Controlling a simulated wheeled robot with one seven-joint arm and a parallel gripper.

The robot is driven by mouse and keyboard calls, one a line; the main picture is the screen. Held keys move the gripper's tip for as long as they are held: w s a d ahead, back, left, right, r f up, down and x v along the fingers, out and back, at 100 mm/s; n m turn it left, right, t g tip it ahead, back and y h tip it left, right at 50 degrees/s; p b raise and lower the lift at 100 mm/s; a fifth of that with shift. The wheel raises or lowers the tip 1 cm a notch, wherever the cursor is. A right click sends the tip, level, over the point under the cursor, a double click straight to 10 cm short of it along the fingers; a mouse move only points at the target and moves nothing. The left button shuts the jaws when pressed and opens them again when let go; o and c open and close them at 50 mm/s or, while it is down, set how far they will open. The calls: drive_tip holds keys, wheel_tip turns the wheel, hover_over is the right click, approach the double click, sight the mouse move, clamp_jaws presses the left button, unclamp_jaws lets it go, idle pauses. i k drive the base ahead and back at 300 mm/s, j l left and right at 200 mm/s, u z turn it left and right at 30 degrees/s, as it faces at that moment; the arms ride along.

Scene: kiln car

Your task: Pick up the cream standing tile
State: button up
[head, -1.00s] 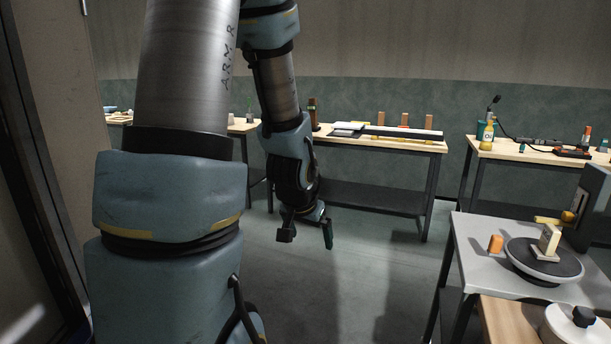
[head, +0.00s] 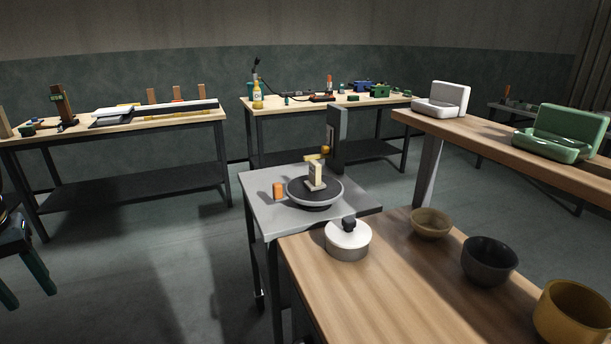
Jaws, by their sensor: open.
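The cream standing tile (head: 316,172) stands upright on a small pale base on the dark round turntable (head: 298,197). The turntable sits on the grey-topped stand (head: 262,214) in the middle of the head view. A yellow piece (head: 314,157) shows close behind the tile's top, in front of a dark grey upright (head: 337,138). My gripper (head: 28,294) is at the far left edge, partly cut off. It is open with nothing seen between its fingers, and well apart from the tile.
An orange cylinder (head: 278,190) stands left of the turntable. A lidded white pot (head: 348,240) and bowls (head: 430,222) are on the wooden table (head: 370,305) in front. Workbenches (head: 120,122) line the back wall. The floor between my gripper and the stand is clear.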

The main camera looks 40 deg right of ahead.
sight(314, 182)
drive_tip(key=i+l+z, duration=0.15)
drive_tip(key=i, duration=0.45)
drive_tip(key=i+l+z, duration=0.1)
drive_tip(key=i, duration=0.45)
drive_tip(key=i+l+z, duration=0.1)
drive_tip(key=z, duration=1.2)
